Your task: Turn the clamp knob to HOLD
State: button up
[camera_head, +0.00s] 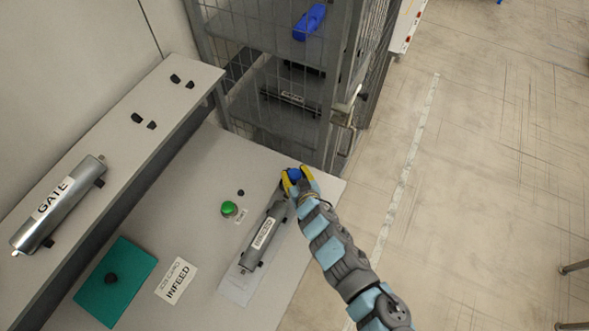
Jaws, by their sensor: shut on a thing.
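My gripper (297,180) reaches in from the lower right to the back right corner of the grey table. Its yellow fingertips are shut on a small blue knob (294,174), which appears to be the clamp knob. The fingers cover much of the knob, and I cannot read its setting or see a HOLD mark. Just left of the gripper, a grey cylinder (251,257) with a white label lies at a slant on a pale sheet (234,290). The label is too small to read.
A green button (228,208) and a teal plate (100,306) with a black knob are on the table (205,235), near an INFEED sign (176,281). A cylinder labelled GATE (70,211) lies on the raised ledge. A wire cage (345,60) stands close behind my gripper.

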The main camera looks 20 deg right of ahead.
jog(key=shift+n+y+p, duration=1.4)
jog(key=shift+y+p, duration=0.2)
jog(key=shift+p, duration=0.35)
jog(key=shift+f+n+g+y+b, duration=0.15)
jog(key=shift+n+g+y+b, duration=0.25)
jog(key=shift+n+y, duration=0.65)
jog(key=shift+d+f+n+y+b, duration=0.1)
jog(key=shift+n+y+b, duration=0.25)
jog(key=shift+y+b, duration=0.3)
jog(key=shift+f+n+g+y+b, duration=0.1)
jog(key=shift+n+g+y+b, duration=0.5)
jog(key=shift+b, duration=0.65)
jog(key=n+g+y+b, duration=0.1)
jog(key=n+b, duration=0.1)
jog(key=b, duration=0.2)
jog(key=n+g+y+b, duration=0.1)
jog(key=n+y+b, duration=0.1)
jog(key=b, duration=0.2)
jog(key=shift+f+g+y+b, duration=0.2)
jog(key=shift+g+y+b, duration=0.1)
jog(key=shift+g, duration=0.1)
jog(key=n+g+y+b, duration=0.1)
jog(key=n+b, duration=0.1)
jog(key=b, duration=0.3)
jog(key=shift+r+g, duration=0.15)
jog(key=shift+g, duration=0.25)
jog(key=shift+g+y, duration=0.3)
jog(key=shift+r+n+b, duration=0.25)
jog(key=shift+n+b, duration=0.15)
jog(key=shift+b, duration=0.35)
